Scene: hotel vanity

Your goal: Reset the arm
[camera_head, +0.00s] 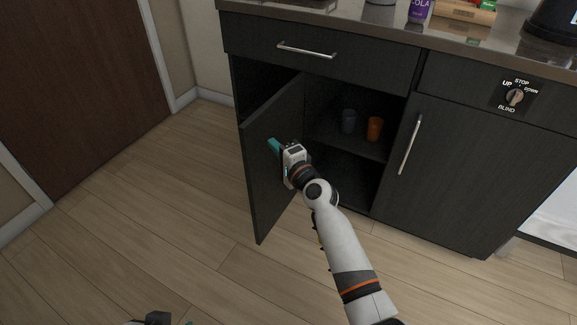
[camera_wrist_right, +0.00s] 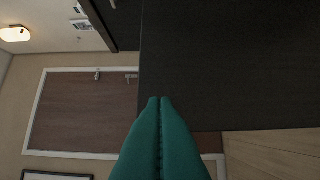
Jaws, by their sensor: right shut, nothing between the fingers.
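My right gripper (camera_head: 272,145) reaches from the lower right to the open left cabinet door (camera_head: 262,185). Its teal fingers are at the inner side of the door, near the door's upper part; I cannot tell whether they touch it. In the right wrist view the teal fingers (camera_wrist_right: 160,105) are pressed together with nothing between them, and the dark door panel (camera_wrist_right: 230,65) fills the upper right. A small dark part and a bit of teal at the bottom edge of the head view may belong to my left arm; its fingers cannot be made out.
A dark cup (camera_head: 348,121) and an orange cup (camera_head: 375,129) stand on the shelf inside the open cabinet. The right cabinet door (camera_head: 450,170) and the drawer (camera_head: 330,62) are shut. The countertop (camera_head: 345,22) holds a purple bottle (camera_head: 419,10). The wooden floor (camera_head: 150,215) at left is clear.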

